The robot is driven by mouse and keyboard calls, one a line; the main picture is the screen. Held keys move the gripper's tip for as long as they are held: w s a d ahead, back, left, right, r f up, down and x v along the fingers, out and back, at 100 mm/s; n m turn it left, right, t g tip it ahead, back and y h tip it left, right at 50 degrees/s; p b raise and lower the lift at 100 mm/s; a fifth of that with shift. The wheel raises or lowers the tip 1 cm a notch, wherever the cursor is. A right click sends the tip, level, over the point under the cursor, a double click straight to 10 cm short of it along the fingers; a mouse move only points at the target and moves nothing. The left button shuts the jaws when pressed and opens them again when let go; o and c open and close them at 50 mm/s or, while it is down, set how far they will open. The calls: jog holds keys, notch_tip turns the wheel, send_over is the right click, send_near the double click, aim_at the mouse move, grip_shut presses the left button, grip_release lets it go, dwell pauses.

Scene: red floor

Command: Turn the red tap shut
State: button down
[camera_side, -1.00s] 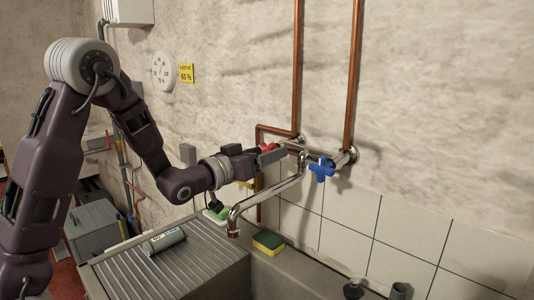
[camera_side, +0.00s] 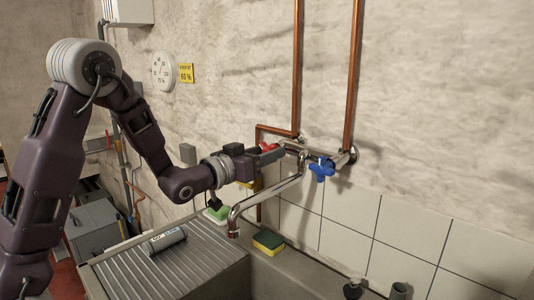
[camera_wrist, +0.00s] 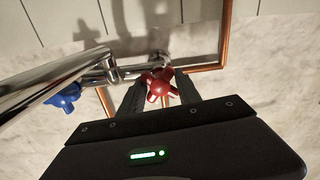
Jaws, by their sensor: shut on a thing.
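The red tap (camera_wrist: 160,84) is a cross-shaped handle on the chrome mixer; in the wrist view it sits between the two fingers of my gripper (camera_wrist: 161,92). In the side view my gripper (camera_side: 270,154) reaches the tap from the left, and only a little of the red tap (camera_side: 266,147) shows. My gripper is shut on the red tap. The blue tap (camera_side: 322,169) is on the right end of the mixer in the side view; it also shows at the left in the wrist view (camera_wrist: 63,97).
The chrome spout (camera_side: 262,192) curves out below the mixer, close to my gripper. Copper pipes (camera_side: 297,70) run up the wall. A yellow-green sponge (camera_side: 268,242) lies on the sink edge, and a grey cylinder (camera_side: 166,241) lies on the ribbed drainboard (camera_side: 200,264).

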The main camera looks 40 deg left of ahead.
jog(key=m, duration=1)
jog(key=shift+m, duration=0.3)
dwell(0.4)
jog(key=c, duration=0.9)
grip_release()
